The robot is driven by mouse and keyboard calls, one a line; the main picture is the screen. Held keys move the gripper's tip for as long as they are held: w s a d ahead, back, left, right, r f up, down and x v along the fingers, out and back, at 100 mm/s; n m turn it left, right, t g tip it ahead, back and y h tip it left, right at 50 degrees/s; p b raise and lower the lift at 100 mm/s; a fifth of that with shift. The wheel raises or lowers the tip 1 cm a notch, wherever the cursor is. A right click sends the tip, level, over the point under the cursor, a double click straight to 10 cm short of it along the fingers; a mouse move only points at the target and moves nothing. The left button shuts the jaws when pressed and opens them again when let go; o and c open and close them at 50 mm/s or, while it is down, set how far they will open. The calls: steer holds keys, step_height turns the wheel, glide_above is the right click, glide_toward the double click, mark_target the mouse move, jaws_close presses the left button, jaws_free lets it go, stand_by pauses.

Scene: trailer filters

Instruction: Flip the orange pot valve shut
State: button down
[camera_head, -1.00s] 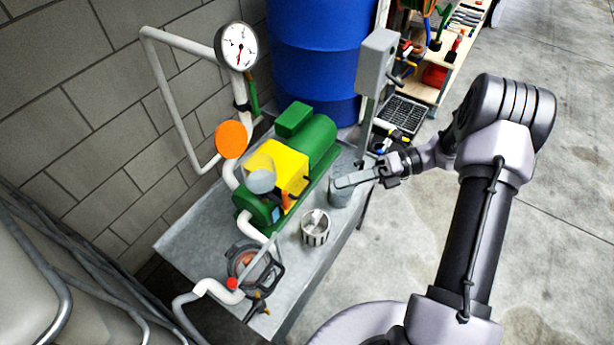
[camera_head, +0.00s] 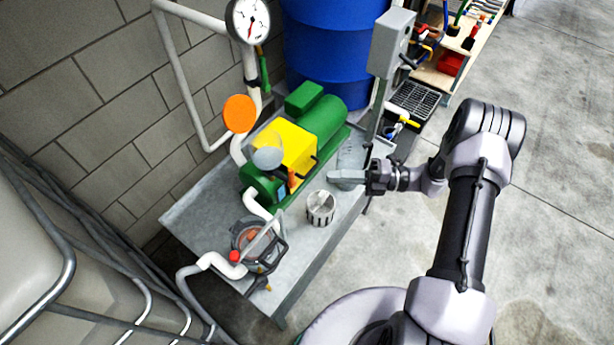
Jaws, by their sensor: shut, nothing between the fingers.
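The strainer pot (camera_head: 258,241), dark-rimmed with a reddish-orange inside, sits at the near end of the metal table. A small dark valve (camera_head: 261,284) with a yellowish-orange spot hangs at its lower front; its lever position is too small to tell. An orange lever-like piece (camera_head: 291,180) stands at the front of the yellow pump housing (camera_head: 293,146). I cannot tell which is the orange pot valve. My gripper (camera_head: 335,177) is shut and empty, pointing left above the table's right side, well apart from the pot.
A metal cup (camera_head: 320,207) stands between my gripper and the pot. A grey container (camera_head: 350,158) is partly hidden behind the gripper. White pipes, an orange disc (camera_head: 239,113) and a gauge (camera_head: 248,20) rise at the left back. Concrete floor at right is clear.

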mark_target(292, 178)
steer(key=a+b, duration=0.2)
steer(key=a, duration=0.6)
steer(key=shift+w, duration=0.25)
